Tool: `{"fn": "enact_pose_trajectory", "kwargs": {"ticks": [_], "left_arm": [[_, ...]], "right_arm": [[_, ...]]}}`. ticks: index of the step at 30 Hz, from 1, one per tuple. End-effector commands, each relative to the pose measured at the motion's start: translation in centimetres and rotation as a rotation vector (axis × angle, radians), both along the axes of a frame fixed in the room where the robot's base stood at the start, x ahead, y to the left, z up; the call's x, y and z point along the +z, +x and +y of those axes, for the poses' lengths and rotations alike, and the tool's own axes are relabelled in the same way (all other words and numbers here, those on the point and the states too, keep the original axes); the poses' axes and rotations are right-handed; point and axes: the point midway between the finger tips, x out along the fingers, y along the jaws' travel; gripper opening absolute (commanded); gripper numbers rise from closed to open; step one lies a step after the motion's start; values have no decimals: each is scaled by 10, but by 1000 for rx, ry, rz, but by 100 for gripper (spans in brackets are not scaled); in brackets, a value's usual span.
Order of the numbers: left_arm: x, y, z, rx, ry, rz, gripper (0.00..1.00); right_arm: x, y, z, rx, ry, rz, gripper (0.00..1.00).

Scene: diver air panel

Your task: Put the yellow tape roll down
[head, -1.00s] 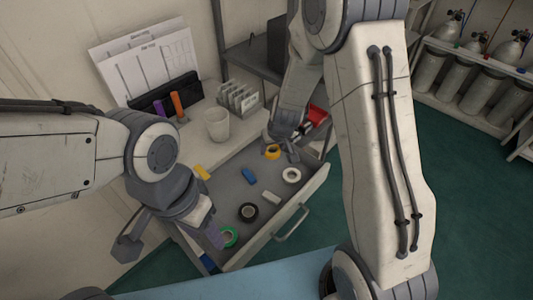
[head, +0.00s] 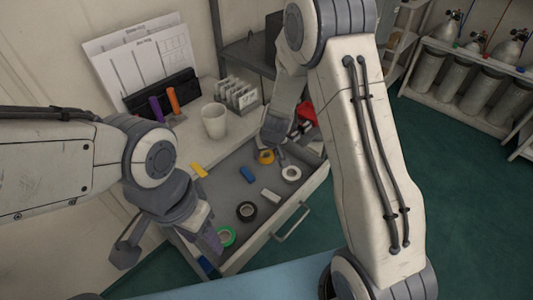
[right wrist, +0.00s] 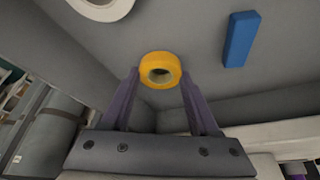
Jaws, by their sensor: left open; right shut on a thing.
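The yellow tape roll (head: 265,157) is between the fingers of my right gripper (head: 268,150), at the back right part of the open drawer (head: 225,185). In the right wrist view the yellow tape roll (right wrist: 160,70) sits between the two fingertips, which are shut on it; its hole faces the camera. Whether it touches the drawer floor I cannot tell. My left gripper (head: 165,247) is open and empty at the drawer's front left corner.
In the drawer lie a white roll (head: 291,173), a black roll (head: 246,211), a green roll (head: 226,236), a blue block (head: 247,174), a white block (head: 270,196) and a yellow block (head: 199,170). A white cup (head: 214,121) stands on the counter behind.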

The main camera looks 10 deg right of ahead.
Motion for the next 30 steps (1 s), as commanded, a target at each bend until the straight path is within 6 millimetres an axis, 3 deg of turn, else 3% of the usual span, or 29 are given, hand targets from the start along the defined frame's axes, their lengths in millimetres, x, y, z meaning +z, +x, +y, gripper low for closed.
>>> {"fn": "enact_pose_trajectory", "kwargs": {"ticks": [2, 3, 5, 17, 30], "left_arm": [[-4, 0, 0, 0, 0, 0, 55], [-3, 0, 0, 0, 0, 0, 55], [-3, 0, 0, 0, 0, 0, 55], [3, 0, 0, 0, 0, 0, 55], [59, 0, 0, 0, 0, 0, 55]], "right_arm": [[-4, 0, 0, 0, 0, 0, 8], [-3, 0, 0, 0, 0, 0, 69], [-3, 0, 0, 0, 0, 0, 92], [3, 0, 0, 0, 0, 0, 92], [87, -33, -2, 1, 0, -1, 92]]}}
